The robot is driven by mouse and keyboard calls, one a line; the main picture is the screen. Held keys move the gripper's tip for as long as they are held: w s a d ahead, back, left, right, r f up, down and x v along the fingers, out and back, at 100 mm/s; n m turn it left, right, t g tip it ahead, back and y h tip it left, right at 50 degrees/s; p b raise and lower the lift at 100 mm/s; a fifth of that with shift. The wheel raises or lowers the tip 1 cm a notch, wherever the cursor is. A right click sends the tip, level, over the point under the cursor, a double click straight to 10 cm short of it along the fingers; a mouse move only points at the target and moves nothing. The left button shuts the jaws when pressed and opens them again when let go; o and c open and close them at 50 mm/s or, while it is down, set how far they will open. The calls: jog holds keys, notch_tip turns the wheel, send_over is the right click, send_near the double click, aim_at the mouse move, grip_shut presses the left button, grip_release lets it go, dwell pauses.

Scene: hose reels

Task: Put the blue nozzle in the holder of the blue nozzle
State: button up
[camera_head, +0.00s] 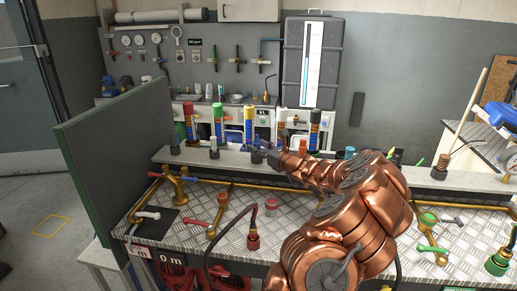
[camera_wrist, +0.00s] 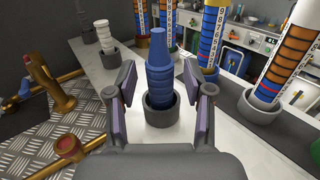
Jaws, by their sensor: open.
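The blue nozzle (camera_wrist: 159,72) stands upright in a dark grey round holder (camera_wrist: 162,117) on the pale shelf, in the middle of the wrist view. Its lower end is hidden inside the holder. My gripper (camera_wrist: 165,95) is open, with one finger on each side of the nozzle. Gaps show between the nozzle and both fingers. In the head view my gripper (camera_head: 268,155) is at the shelf, small and partly hidden by my arm.
Striped columns (camera_wrist: 292,55) stand behind the shelf. Brass pipes with valves (camera_head: 222,208) run over the metal bench in front.

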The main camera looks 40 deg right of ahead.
jog(key=shift+r, duration=0.15)
jog(key=s+b, duration=0.2)
jog(key=s, duration=1)
jog(key=shift+a, duration=0.3)
